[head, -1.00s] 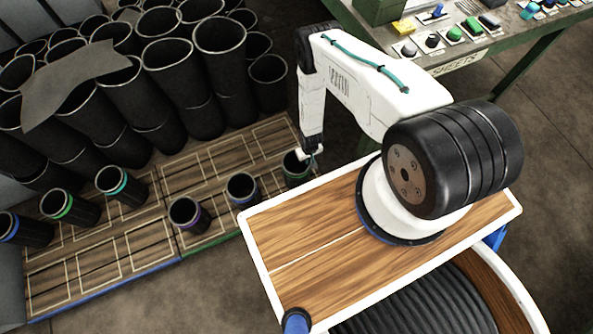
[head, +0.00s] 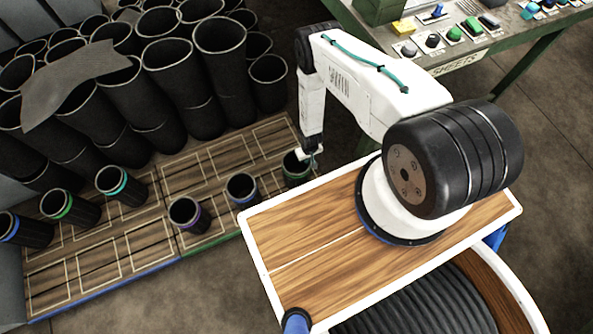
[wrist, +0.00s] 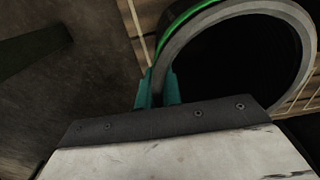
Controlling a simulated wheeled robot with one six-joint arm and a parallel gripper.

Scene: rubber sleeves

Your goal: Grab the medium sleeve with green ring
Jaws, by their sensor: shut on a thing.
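The black sleeve with a green ring (head: 296,168) stands upright at the right end of the pallet, close to the wooden deck of my base. My gripper (head: 312,155) is at its right rim, with the arm reaching down from above. In the wrist view the sleeve's open mouth (wrist: 240,55) fills the upper right, with the green ring along its outer wall. My gripper's teal fingers (wrist: 158,86) are shut on the near edge of its wall, one finger on each side. The sleeve's lower part is hidden behind my base.
Several other ringed sleeves stand on the pallet (head: 140,241): purple (head: 189,215), blue (head: 242,190), teal (head: 122,186), green (head: 70,207) and blue at far left. Tall black sleeves (head: 190,90) crowd behind. A green workbench (head: 470,55) stands at upper right.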

